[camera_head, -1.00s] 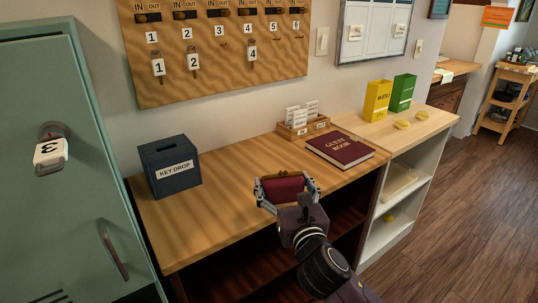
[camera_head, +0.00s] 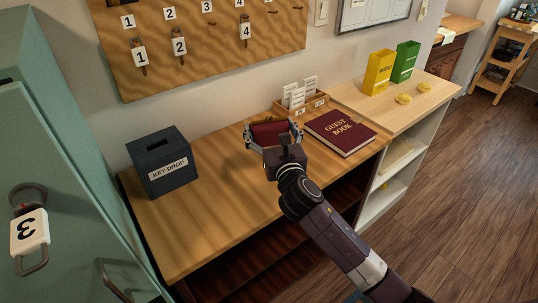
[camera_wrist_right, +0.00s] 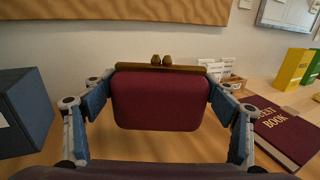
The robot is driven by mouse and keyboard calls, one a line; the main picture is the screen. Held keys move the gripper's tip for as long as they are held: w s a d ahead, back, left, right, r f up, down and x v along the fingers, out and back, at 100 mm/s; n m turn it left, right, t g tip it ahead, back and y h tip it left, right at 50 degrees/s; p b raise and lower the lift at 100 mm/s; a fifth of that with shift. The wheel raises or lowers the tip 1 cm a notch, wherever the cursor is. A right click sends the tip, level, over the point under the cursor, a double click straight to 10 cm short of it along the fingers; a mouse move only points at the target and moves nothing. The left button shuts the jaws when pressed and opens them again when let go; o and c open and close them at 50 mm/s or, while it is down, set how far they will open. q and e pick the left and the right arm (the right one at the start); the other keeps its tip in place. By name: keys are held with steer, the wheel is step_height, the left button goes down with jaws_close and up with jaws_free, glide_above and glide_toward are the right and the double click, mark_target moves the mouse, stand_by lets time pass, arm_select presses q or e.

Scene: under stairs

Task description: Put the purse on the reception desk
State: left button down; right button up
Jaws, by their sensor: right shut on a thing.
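The dark red purse (camera_head: 271,133) with a brass-coloured clasp is between the fingers of my right gripper (camera_head: 274,137), which is shut on it. In the right wrist view the purse (camera_wrist_right: 160,100) is upright, with its clasp on top and a finger pad at each side. It is over the wooden reception desk (camera_head: 230,205), between the key drop box and the guest book. I cannot tell whether its underside touches the desk top. My left gripper is not in view.
The dark key drop box (camera_head: 162,162) stands left on the desk. The guest book (camera_head: 340,132) lies right of the purse, with a wooden card holder (camera_head: 300,100) behind. Yellow (camera_head: 379,73) and green (camera_head: 405,62) boxes stand on the lighter counter. The desk's front left is clear.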

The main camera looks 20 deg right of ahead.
mark_target(269, 142)
step_height(269, 142, down, 5)
steer(key=shift+f+b, duration=0.15)
steer(key=shift+b, duration=0.3)
steer(key=shift+f+b, duration=0.6)
steer(key=shift+f, duration=1.5)
steer(key=shift+f, duration=0.1)
steer(key=o, duration=1.7)
steer(key=shift+r, duration=0.2)
steer(key=s, duration=0.8)
steer(key=s+b, duration=0.1)
steer(key=s, duration=0.3)
steer(key=shift+a+f, duration=0.1)
steer(key=shift+a, duration=0.2)
